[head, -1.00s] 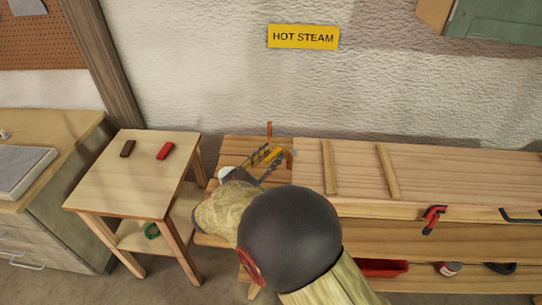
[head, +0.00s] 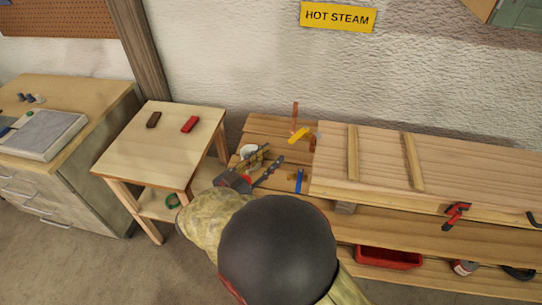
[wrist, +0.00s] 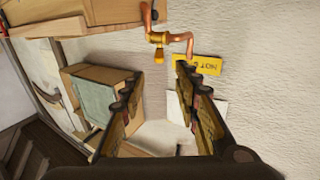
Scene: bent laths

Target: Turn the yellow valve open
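The yellow valve handle (head: 299,135) sits on a copper pipe (head: 294,113) at the back of the low wooden bench. It appears to lie across the pipe's run. In the wrist view the yellow handle (wrist: 159,55) shows nearly end-on below the copper pipe (wrist: 180,38), beyond my fingertips. My gripper (head: 274,153) is open and empty, to the left of and in front of the handle, with a gap between. Its two fingers stand well apart in the wrist view (wrist: 158,76).
A blue handle (head: 299,180) stands just right of my gripper. The raised plank top (head: 375,165) with two laths is to the right. A side table (head: 160,150) with two small blocks is left. A HOT STEAM sign (head: 338,17) hangs above.

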